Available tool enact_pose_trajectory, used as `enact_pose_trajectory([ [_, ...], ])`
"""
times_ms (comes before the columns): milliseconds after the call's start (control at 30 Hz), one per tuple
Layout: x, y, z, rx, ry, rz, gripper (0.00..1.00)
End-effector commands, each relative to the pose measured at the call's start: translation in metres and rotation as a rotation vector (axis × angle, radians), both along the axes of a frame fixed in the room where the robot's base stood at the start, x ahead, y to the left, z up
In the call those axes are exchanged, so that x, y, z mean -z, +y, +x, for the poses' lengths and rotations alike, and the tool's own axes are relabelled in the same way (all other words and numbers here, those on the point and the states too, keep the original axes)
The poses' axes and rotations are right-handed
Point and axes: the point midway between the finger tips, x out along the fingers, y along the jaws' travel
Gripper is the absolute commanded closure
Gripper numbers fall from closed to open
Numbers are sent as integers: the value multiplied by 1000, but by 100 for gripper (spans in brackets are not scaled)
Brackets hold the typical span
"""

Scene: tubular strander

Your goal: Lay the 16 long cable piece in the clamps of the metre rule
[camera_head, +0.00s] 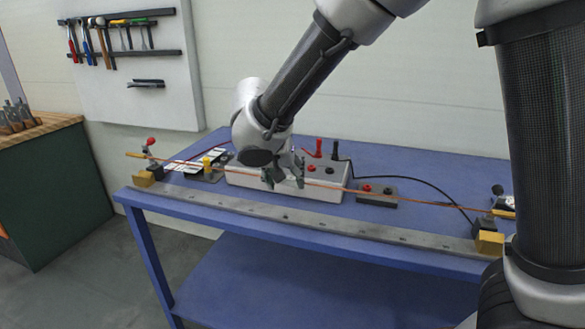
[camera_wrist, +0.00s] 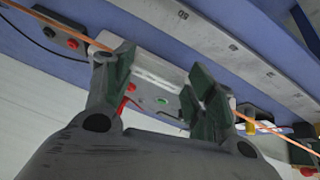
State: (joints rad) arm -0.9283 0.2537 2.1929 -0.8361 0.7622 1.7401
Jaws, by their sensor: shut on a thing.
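A thin copper-coloured cable piece (camera_head: 420,202) runs above and behind the grey metre rule (camera_head: 340,228), nearly along it. The rule lies along the front of the blue table, with yellow blocks at its left end (camera_head: 144,179) and right end (camera_head: 489,242). The cable's ends reach the left clamp (camera_head: 151,158) and right clamp (camera_head: 497,208); whether they sit inside them I cannot tell. My gripper (camera_head: 283,178) is shut on the cable near its middle. In the wrist view, the cable (camera_wrist: 60,24) emerges on both sides of my gripper (camera_wrist: 160,88); between the fingers it is hard to make out.
A light box (camera_head: 325,190) with red and black terminals stands behind the gripper. A tool board (camera_head: 125,60) hangs on the wall. A green cabinet (camera_head: 50,190) stands left.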

Motion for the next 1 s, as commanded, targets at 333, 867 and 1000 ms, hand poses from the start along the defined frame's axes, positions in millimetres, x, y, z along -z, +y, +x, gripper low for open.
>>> enact_pose_trajectory([
  [333, 23, 2, -2, -3, 2, -3, 75],
  [867, 62, 2, -1, -2, 0, 0, 75],
  [1000, 63, 2, -1, -1, -1, 0, 75],
])
